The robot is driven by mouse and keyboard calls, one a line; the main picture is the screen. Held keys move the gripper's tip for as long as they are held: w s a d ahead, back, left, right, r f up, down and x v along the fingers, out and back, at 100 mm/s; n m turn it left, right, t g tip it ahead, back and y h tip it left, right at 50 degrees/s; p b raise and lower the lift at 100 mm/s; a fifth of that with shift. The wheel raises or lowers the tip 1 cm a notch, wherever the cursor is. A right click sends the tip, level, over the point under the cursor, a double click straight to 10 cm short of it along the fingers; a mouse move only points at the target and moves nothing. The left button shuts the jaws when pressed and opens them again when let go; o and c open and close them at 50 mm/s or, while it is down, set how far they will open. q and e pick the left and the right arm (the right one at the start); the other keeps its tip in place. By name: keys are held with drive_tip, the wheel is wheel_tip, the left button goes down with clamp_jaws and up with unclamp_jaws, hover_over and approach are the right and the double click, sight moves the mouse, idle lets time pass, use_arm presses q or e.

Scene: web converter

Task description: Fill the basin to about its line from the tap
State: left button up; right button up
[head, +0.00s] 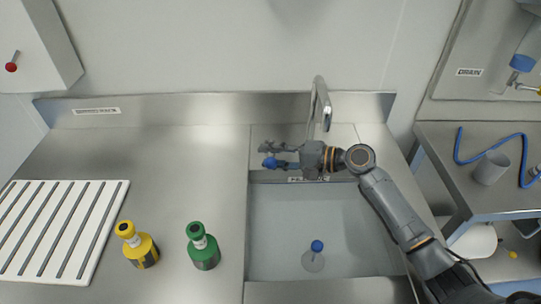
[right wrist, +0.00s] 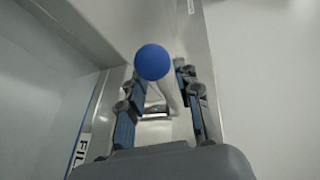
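The basin (head: 260,225) is set into the steel counter, with a dark-lettered label (head: 308,180) at its back edge. That label shows partly in the right wrist view (right wrist: 82,150). I cannot tell the water level. The tap (head: 320,100) arches up behind the basin; no stream is visible from it. My right gripper (head: 272,156) is at the basin's back edge, pointing left, beside a blue ball knob (head: 269,163). In the right wrist view the fingers are apart, with the blue knob (right wrist: 152,62) near their tips. My left gripper is out of view.
A side table at right holds a grey cup (head: 490,168) and blue hose (head: 457,150).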

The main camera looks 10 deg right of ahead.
drive_tip(key=v, duration=1.2)
drive_tip(key=shift+f, duration=0.1)
